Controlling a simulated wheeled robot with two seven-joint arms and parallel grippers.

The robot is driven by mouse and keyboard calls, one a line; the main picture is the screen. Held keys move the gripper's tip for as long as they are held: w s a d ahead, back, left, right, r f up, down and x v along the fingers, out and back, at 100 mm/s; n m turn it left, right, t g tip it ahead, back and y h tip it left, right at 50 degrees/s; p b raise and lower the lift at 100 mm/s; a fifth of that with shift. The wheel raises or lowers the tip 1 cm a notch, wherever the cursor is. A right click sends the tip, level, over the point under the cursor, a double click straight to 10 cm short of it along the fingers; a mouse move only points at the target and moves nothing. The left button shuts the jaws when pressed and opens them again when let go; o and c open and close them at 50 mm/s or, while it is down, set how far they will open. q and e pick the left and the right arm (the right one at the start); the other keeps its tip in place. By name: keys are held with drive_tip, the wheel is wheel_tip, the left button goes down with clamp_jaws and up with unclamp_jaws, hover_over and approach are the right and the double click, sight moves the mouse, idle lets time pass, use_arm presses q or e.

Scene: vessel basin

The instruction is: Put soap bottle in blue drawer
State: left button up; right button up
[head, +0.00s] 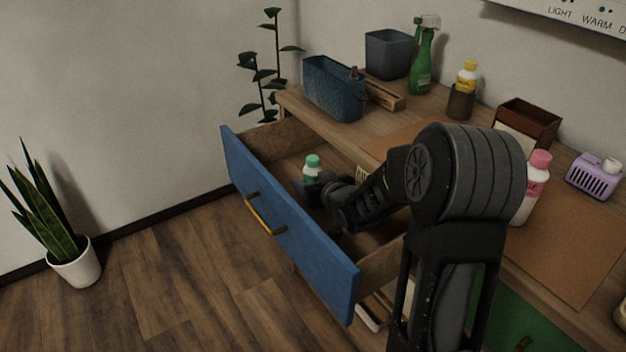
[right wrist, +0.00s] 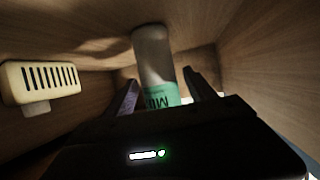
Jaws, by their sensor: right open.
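The blue drawer (head: 290,225) is pulled out from the desk, with a brass handle on its front. A white bottle with a teal cap (head: 312,163) is inside the drawer; it seems to be the soap bottle. In the right wrist view the bottle (right wrist: 153,58) shows its pale body and green label, between and beyond my open fingers. My right gripper (head: 316,188) reaches down into the drawer beside the bottle and is open. It hides the bottle's lower part in the head view. Whether the fingers touch the bottle I cannot tell. My left gripper is out of view.
A pale slotted object (right wrist: 40,83) shows at the left in the wrist view. On the desk stand a blue basket (head: 333,88), a green spray bottle (head: 422,60), a pink-capped bottle (head: 532,185) and a purple slotted holder (head: 594,177). A potted plant (head: 73,262) stands on the floor.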

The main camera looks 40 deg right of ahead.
sight(316, 179)
drive_tip(key=shift+r+p, duration=0.6)
drive_tip(key=shift+p, duration=0.1)
drive_tip(key=shift+s+r+p, duration=0.15)
drive_tip(key=shift+r+p, duration=0.15)
drive_tip(key=v, duration=0.4)
drive_tip(key=p+v, duration=0.1)
drive_tip(key=v, duration=0.2)
drive_tip(key=shift+s+f, duration=0.1)
drive_tip(key=shift+f, duration=0.2)
drive_tip(key=shift+r, duration=0.1)
